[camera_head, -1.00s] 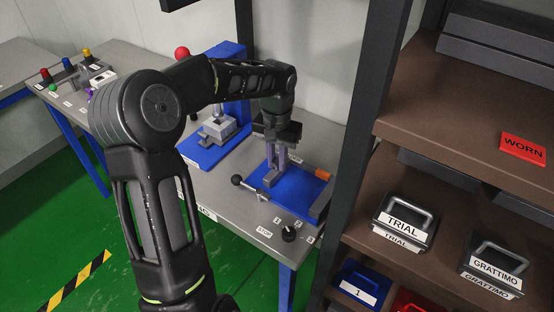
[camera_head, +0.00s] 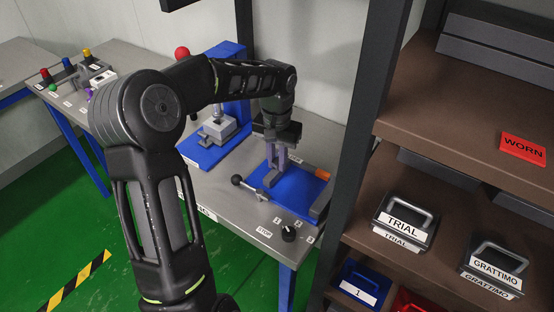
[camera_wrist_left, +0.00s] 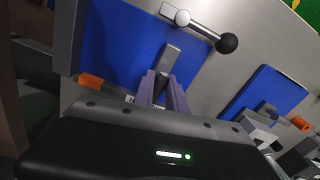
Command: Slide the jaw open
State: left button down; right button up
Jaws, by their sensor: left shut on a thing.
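The vise-like fixture has a blue bed (camera_head: 297,188), which also fills much of the left wrist view (camera_wrist_left: 118,45). A grey jaw block (camera_head: 270,179) stands on the bed toward its left side; its grey top shows in the wrist view (camera_wrist_left: 171,62). A dark grey block (camera_head: 321,205) lies along the bed's right edge. My left gripper (camera_head: 276,164) points down over the bed, its purple-grey fingers shut on the jaw block; they also show in the wrist view (camera_wrist_left: 164,92). The fingers hide part of the block. My right gripper is out of view.
A lever with a black ball (camera_head: 236,180) stands left of the bed, and an orange grip (camera_head: 322,174) at its back right. A knob (camera_head: 289,234) sits at the table's front. A dark post (camera_head: 362,120) and shelves stand close on the right; another blue fixture (camera_head: 205,150) is behind.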

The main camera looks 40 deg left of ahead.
pick_arm(q)
jog(key=shift+a, duration=0.15)
jog(key=a+p, duration=0.1)
jog(key=a, duration=0.5)
jog(key=shift+a, duration=0.35)
jog(key=c, duration=1.4)
grip_release()
jog(key=shift+s+a, duration=0.1)
jog(key=shift+o, duration=0.2)
notch_tip(320, 180, up, 8)
jog(key=shift+b, duration=0.3)
jog(key=shift+f, duration=0.15)
